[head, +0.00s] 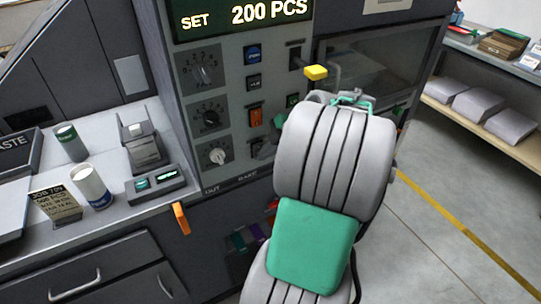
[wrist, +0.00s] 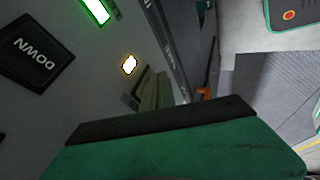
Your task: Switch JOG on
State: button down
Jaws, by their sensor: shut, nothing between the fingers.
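No JOG label is readable in either view, so I cannot tell which control is JOG. In the wrist view, an upside-down black DOWN key (wrist: 38,52), a lit green lamp (wrist: 96,10) and a lit yellowish lamp (wrist: 130,64) show on a grey face. My gripper (wrist: 165,122) is shut and empty, its green and black end filling the bottom of the wrist view close to that face. In the head view my arm mostly hides it and the lower right panel.
A yellow-knobbed lever (head: 316,73) sticks out above my arm. Three dials (head: 208,117) line the panel's left. The left counter holds a white cup (head: 91,186), a green-topped can (head: 71,142) and a card reader (head: 144,148). The floor at right is open before a shelf (head: 490,130).

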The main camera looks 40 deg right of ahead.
jog(key=shift+w+a+r, duration=0.1)
jog(key=shift+r, duration=0.1)
jog(key=shift+r+p, duration=0.4)
jog(key=shift+r, duration=0.3)
jog(key=s+a+f+v, duration=0.1)
jog(key=s+v, duration=0.1)
jog(key=v, duration=1)
jog(key=shift+s, duration=0.35)
jog(key=shift+a, duration=0.1)
